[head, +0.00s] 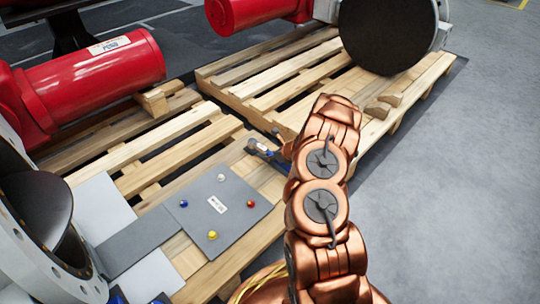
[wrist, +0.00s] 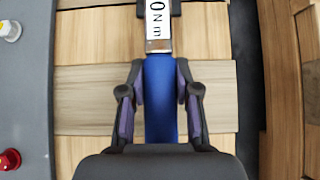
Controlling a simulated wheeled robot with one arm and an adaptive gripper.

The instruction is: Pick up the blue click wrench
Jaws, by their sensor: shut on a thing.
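The blue click wrench (wrist: 160,75) runs upright through the middle of the wrist view, with a blue handle and a white label reading "0 Nm" on its shaft. My gripper (wrist: 160,100) has one finger on each side of the blue handle and is shut on it. Wooden slats lie beneath the wrench. In the head view a small part of the wrench (head: 262,148) shows on the pallet just left of my arm's end. My arm hides the rest of it, and my fingers are hard to make out there.
A grey plate (head: 238,190) with coloured knobs lies left of the wrench on the pallet (head: 205,272). Red actuators (head: 95,75) and a large dark disc (head: 388,35) stand farther back. A flanged valve (head: 35,215) is at left. Grey floor (head: 450,200) is clear at right.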

